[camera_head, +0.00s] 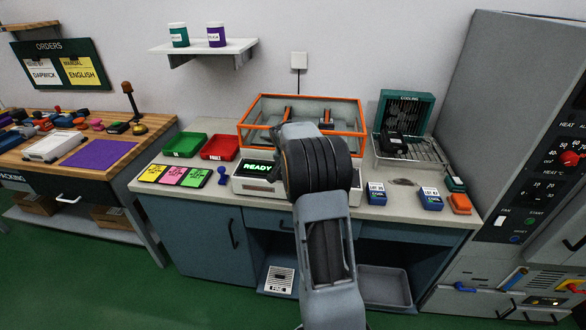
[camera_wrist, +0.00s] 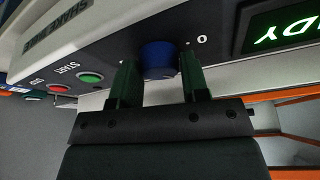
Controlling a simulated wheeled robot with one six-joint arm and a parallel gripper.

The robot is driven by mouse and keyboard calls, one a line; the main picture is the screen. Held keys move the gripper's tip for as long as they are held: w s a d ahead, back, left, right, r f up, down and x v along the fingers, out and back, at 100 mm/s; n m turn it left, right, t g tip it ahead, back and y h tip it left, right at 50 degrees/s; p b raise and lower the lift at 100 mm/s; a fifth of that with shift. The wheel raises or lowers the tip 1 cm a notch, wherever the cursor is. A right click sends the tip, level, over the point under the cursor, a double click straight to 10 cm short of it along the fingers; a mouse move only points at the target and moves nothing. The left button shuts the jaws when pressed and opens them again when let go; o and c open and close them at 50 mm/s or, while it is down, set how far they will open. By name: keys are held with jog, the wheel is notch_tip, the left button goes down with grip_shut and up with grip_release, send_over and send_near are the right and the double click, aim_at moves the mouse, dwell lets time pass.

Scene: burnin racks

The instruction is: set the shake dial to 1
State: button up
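The shake dial (camera_wrist: 158,58) is a round blue knob on the dark front panel of the shaker (camera_head: 263,186). A white 0 is printed to its right in the wrist view. My gripper (camera_wrist: 160,78) has its two green fingers on either side of the dial, very close to it. I cannot tell whether they press on it. The shaker's screen (camera_wrist: 279,27) shows READY in green, upside down in the wrist view; it also shows in the head view (camera_head: 258,167). My arm hides the dial and the gripper in the head view. The dial's pointer is not clear.
In the wrist view, a green START button (camera_wrist: 90,77) and a red button (camera_wrist: 58,88) sit left of the dial. An orange-framed tray (camera_head: 300,98) tops the shaker. Blue boxes (camera_head: 376,194) stand right of it, coloured cards (camera_head: 172,176) left.

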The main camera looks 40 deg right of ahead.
jog(key=o, duration=0.4)
jog(key=shift+c, duration=0.2)
jog(key=v, duration=1.4)
jog(key=shift+f, duration=0.1)
jog(key=s+a+f+n+y, duration=0.2)
jog(key=s+a+f+n, duration=0.3)
jog(key=s+a+r+n+y+p, duration=0.1)
jog(key=s+a+n+p, duration=0.1)
jog(key=s+a, duration=0.6)
jog(key=s+a+r+n+t+y+p, duration=0.1)
jog(key=s+a+n+p, duration=0.1)
jog(key=s+a+n, duration=0.3)
jog(key=shift+s+a+r, duration=0.25)
jog(key=shift+s+a, duration=2.05)
jog(key=shift+a, duration=0.05)
